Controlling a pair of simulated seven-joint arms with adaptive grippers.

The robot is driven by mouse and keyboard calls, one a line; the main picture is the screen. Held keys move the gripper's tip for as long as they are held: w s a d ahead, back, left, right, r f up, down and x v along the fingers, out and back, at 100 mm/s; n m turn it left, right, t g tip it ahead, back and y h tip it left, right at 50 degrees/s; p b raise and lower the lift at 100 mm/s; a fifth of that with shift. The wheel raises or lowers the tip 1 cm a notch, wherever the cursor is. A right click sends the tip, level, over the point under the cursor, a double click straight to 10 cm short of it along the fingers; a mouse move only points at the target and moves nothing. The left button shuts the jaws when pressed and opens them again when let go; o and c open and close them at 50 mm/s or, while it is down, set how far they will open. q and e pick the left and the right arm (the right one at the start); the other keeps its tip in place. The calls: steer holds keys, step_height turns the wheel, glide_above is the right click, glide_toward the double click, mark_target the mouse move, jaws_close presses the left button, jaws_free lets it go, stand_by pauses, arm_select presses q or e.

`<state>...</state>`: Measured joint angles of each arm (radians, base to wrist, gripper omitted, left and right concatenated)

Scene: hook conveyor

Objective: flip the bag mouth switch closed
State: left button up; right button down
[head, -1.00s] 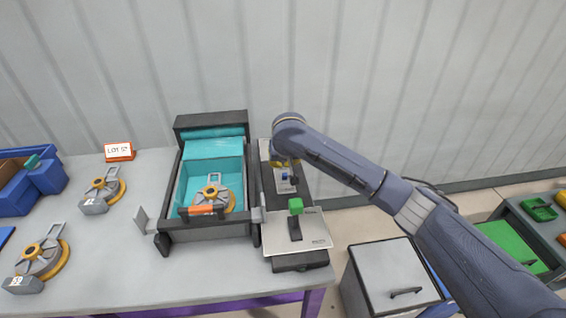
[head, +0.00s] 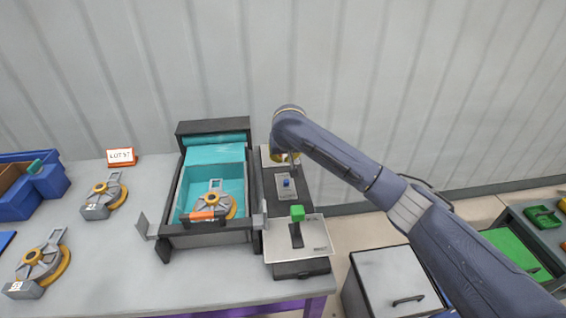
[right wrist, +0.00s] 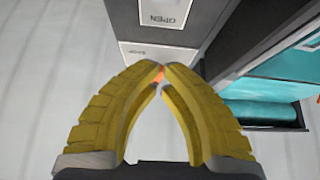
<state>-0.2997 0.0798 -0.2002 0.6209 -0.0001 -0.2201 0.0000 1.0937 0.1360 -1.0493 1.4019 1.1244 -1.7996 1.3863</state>
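A narrow dark control unit stands right of the teal-lined bin. It carries a light plate with a small blue-knobbed switch (head: 287,183). I cannot read in the head view whether this is the bag mouth switch or which way it is set. My right gripper (head: 285,158) is beyond that plate, over the unit's wall-side end. In the right wrist view its yellow fingers (right wrist: 161,70) are shut, tips together. A bit of orange shows at the tips; I cannot tell if they touch it. A plate marked OPEN (right wrist: 165,13) shows beyond the fingers. My left gripper is not in view.
The teal bin (head: 178,190) holds a grey and yellow hook part (head: 216,203). A green-knobbed lever (head: 297,213) stands in front of the switch plate. More hook parts (head: 105,195) and a LOT sign (head: 121,157) are at left. The wall (head: 210,60) is close behind.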

steer(key=s+v, duration=0.1)
steer(key=v, duration=0.8)
steer(key=shift+s, duration=0.35)
steer(key=shift+d+f, duration=0.1)
